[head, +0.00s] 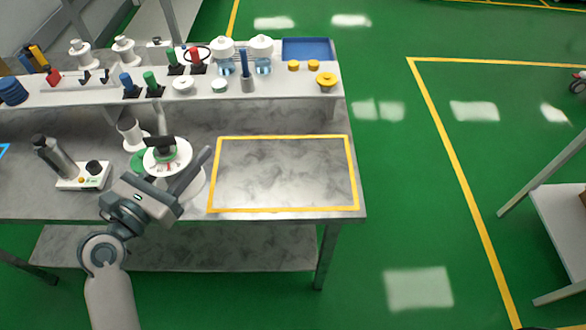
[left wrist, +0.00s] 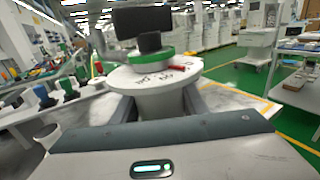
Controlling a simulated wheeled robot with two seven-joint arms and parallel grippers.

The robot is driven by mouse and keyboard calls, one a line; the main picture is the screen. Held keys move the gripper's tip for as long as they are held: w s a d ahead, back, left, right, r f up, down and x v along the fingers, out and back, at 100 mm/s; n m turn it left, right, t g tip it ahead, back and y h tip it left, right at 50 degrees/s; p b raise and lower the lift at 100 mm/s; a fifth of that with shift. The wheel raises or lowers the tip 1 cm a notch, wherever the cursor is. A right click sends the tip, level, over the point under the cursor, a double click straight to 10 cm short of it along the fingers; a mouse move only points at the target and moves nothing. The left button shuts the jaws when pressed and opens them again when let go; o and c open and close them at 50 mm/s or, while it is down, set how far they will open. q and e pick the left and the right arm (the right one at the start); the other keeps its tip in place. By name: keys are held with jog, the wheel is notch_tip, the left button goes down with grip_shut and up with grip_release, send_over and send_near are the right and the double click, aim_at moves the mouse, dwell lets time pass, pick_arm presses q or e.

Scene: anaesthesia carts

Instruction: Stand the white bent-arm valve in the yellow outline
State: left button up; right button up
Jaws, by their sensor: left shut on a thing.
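The white bent-arm valve (head: 154,166) has a round white dial top, a green ring and a black knob. My left gripper (head: 187,180) is shut on it, left of the yellow outline. In the left wrist view the valve (left wrist: 155,78) stands roughly upright between the fingers, with a small red mark on its dial. My gripper partly hides its lower body, and I cannot tell whether it touches the table. The yellow outline (head: 283,209) is a taped rectangle at the table's right end, and it is empty. My right gripper is not in view.
A small white device with a grey cylinder (head: 57,160) stands left of the valve. A raised shelf (head: 300,85) along the back of the grey table (head: 225,122) carries several coloured fittings and a blue tray (head: 305,48). The table's front and right edges lie close to the outline.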

pick_arm(q)
jog(key=shift+a, duration=0.1)
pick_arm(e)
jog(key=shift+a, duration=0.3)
pick_arm(q)
jog(key=shift+r, duration=0.1)
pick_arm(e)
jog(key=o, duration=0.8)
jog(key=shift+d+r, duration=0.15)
pick_arm(q)
jog(key=shift+w+d+r+p, duration=0.15)
jog(key=shift+d+p, duration=0.25)
jog(key=s+d+f+p, duration=0.1)
jog(key=d+p, duration=0.5)
jog(key=d, duration=0.3)
jog(key=s+d+f+m+h+p, duration=0.1)
jog(key=d+f+p, duration=0.1)
jog(key=d+p, duration=0.4)
jog(key=d, duration=0.4)
jog(key=shift+f+g, duration=0.25)
jog(key=shift+g, duration=0.15)
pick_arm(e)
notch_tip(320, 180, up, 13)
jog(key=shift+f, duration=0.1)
